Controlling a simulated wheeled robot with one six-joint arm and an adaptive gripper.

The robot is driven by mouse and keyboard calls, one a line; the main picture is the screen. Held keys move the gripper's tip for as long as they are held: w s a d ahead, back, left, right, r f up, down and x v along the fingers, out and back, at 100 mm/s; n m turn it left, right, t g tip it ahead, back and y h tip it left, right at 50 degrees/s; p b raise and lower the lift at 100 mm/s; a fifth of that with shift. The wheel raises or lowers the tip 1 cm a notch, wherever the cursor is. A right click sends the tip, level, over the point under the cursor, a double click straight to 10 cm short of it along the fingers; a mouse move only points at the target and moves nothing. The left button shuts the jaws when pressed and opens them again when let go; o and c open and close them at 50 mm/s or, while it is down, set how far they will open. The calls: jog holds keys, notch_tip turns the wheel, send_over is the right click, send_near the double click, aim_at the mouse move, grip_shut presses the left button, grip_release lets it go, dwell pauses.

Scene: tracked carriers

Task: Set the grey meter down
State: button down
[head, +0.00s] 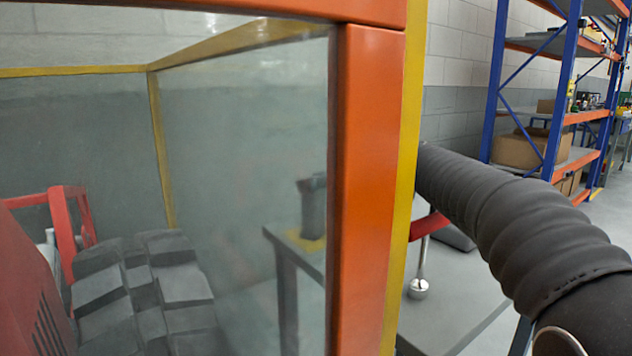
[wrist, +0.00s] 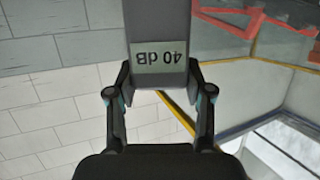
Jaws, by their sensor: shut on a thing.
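In the wrist view, my gripper (wrist: 160,84) is shut on the grey meter (wrist: 160,20), with one finger on each side of it. The meter's pale label (wrist: 158,57) reads "40 dB" upside down in this view. The meter's top end runs out of the picture, and no surface shows touching it. In the head view, I cannot make out my gripper or the meter with certainty. A grey table (head: 285,243) shows through the glass, with a dark upright object (head: 312,207) above a yellow patch; the glass blurs it.
An orange post (head: 368,190) with a yellow edge and a large glass pane (head: 240,130) block much of the head view. Dark stepped blocks (head: 150,290) and a red frame (head: 75,225) show through the glass. A blue and orange rack (head: 490,85) stands at the right.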

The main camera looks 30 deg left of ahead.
jog(key=shift+f, duration=0.1)
jog(key=shift+c, duration=2.3)
grip_release()
jog(key=shift+r, duration=0.2)
jog(key=b+v, duration=0.1)
jog(key=v, duration=1.1)
jog(key=shift+b, duration=0.35)
